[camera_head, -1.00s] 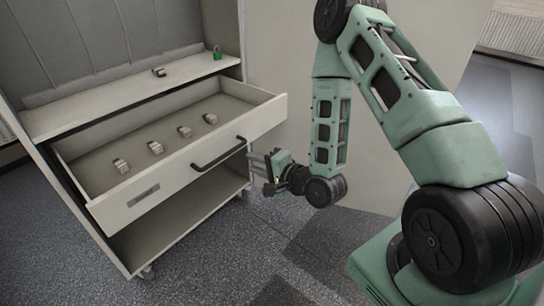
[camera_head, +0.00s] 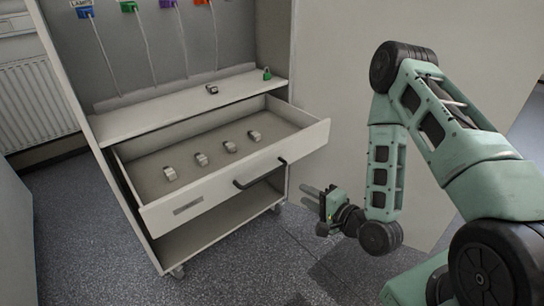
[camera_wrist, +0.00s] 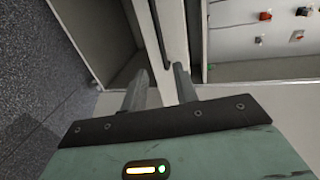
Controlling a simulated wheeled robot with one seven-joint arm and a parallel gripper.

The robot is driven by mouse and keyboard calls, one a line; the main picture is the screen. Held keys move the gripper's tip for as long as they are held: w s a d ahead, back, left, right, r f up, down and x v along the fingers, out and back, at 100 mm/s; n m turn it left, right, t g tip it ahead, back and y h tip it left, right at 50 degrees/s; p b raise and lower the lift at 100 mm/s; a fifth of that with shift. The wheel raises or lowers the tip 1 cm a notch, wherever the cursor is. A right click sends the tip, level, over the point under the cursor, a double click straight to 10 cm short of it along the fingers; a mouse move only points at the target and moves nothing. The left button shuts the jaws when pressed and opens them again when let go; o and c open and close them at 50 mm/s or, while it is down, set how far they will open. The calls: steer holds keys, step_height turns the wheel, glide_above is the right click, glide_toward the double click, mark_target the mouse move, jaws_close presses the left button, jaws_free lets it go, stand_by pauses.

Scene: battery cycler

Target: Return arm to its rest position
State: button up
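My arm (camera_head: 386,170) is bent, with its forearm hanging down in front of a pale panel at the right of the cabinet. My gripper (camera_head: 308,196) is at the lower end of the forearm, right of the open drawer (camera_head: 235,183) and apart from its black handle (camera_head: 260,174). In the wrist view my gripper (camera_wrist: 158,88) has its two fingers spread apart with nothing between them. The drawer front and handle show just beyond the fingertips there.
The drawer holds several small metal cells (camera_head: 228,145). Coloured plugs with cables (camera_head: 128,6) are at the back. A radiator (camera_head: 38,100) is at left. The floor (camera_head: 110,245) in front is clear.

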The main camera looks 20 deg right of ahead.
steer(key=a+r+n+g+p, duration=0.3)
steer(key=a+r+n+g, duration=0.5)
steer(key=a+n, duration=0.45)
steer(key=s+a+r+n+g+h+p, duration=0.1)
steer(key=s+r+n+g+h, duration=0.1)
steer(key=s+r, duration=0.5)
steer(key=s+a+r+n+g+h+p, duration=0.1)
steer(key=s+r+n+g, duration=0.3)
steer(key=s, duration=1.1)
step_height(320, 180, up, 5)
steer(key=a+n+h, duration=0.1)
steer(key=n, duration=0.2)
steer(key=shift+f+g, duration=0.2)
steer(key=shift+g, duration=0.2)
